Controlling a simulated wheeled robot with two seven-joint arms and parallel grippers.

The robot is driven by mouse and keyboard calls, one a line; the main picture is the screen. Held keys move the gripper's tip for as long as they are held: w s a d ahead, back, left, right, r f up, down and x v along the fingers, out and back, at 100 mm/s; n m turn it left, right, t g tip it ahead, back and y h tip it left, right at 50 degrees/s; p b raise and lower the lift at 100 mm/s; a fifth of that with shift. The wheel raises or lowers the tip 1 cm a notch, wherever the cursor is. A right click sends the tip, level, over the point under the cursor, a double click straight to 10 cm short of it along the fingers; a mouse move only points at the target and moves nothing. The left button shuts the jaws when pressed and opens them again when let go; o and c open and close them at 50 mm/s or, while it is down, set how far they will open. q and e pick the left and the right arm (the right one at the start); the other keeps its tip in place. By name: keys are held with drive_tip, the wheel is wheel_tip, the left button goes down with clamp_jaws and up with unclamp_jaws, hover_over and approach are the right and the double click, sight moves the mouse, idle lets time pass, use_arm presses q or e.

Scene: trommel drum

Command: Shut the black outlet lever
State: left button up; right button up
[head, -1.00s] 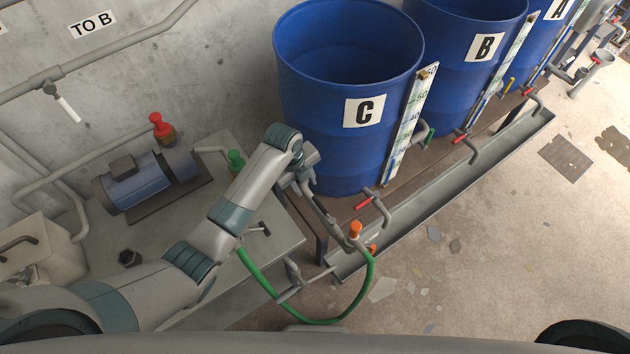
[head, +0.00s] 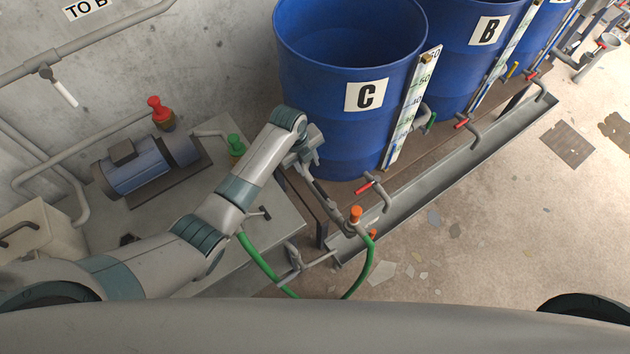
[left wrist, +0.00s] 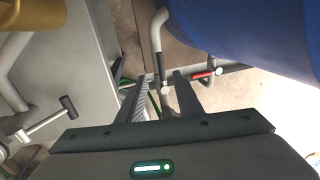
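A lever with a black handle (head: 262,212) stands at the right edge of the grey bench, beside the green hose. I take it to be the lever with a black cross-grip (left wrist: 68,106) at the left of the left wrist view. My left gripper (head: 335,205) reaches past it, below blue tank C (head: 340,130), close to the orange-capped hose end (head: 355,214). The black handle is outside the fingers, untouched. My right gripper is not in view.
A red-handled tap (head: 364,187) projects from tank C over the grey trough (head: 440,165). The green hose (head: 258,262) loops below my left arm. A blue pump (head: 140,172) with red and green valve handles stands on the bench.

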use_arm(q)
drive_tip(key=b, duration=0.2)
approach(316, 184)
drive_tip(key=f+b, duration=0.4)
drive_tip(key=d+f+b, duration=0.1)
drive_tip(key=f+b, duration=0.1)
drive_tip(key=shift+w+b, duration=0.25)
drive_tip(key=shift+b, duration=0.05)
drive_tip(key=shift+w+d+f+b, duration=0.15)
drive_tip(key=shift+f+b, duration=0.75)
drive_tip(key=shift+b, duration=0.15)
clamp_jaws()
